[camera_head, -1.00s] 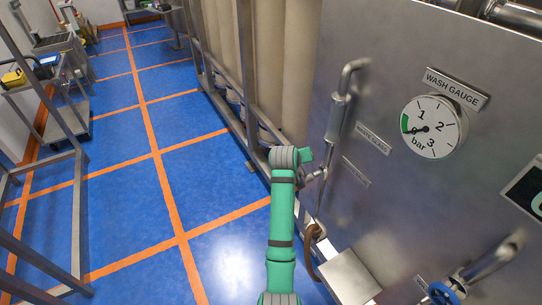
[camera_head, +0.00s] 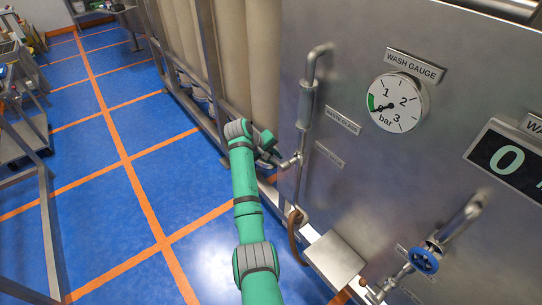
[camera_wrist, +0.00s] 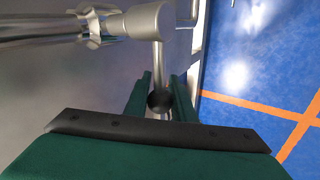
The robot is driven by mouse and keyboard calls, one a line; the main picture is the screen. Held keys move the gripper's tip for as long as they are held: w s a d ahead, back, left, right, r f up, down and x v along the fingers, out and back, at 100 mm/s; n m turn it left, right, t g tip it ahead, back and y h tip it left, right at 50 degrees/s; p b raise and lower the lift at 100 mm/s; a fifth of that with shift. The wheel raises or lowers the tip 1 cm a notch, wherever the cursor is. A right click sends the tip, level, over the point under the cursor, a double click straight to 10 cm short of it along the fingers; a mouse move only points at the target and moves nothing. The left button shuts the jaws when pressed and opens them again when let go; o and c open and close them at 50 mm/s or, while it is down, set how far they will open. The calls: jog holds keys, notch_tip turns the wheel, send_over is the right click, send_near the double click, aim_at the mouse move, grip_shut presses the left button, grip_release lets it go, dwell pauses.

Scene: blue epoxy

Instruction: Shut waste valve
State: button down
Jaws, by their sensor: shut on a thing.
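The waste valve is on a steel pipe (camera_head: 306,105) running down the steel panel, with a short metal stub (camera_head: 290,161) at its side. In the wrist view its silver hub (camera_wrist: 148,22) carries a thin lever rod (camera_wrist: 157,65) ending in a round black knob (camera_wrist: 160,102). My gripper (camera_wrist: 162,92) is shut on the lever at the knob, with one green finger on each side. In the head view my gripper (camera_head: 268,147) is at the panel's left edge beside the stub, and my arm partly hides the grasp.
Small plates (camera_head: 342,120) beside the pipe are too blurred to read fully. The wash gauge (camera_head: 398,102) points near 0. A blue handwheel (camera_head: 425,260), a brown hose (camera_head: 295,238) and a steel box (camera_head: 333,258) are lower. Blue floor (camera_head: 110,170) to the left is open.

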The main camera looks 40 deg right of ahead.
jog(key=shift+w+r, duration=0.1)
jog(key=shift+w, duration=0.05)
jog(key=shift+s+d, duration=0.1)
jog(key=shift+s, duration=0.1)
jog(key=c, duration=1.5)
grip_release()
jog(key=v, duration=1)
jog(key=shift+w+a+r, duration=0.15)
jog(key=shift+a+r, duration=0.05)
jog(key=shift+a, duration=0.1)
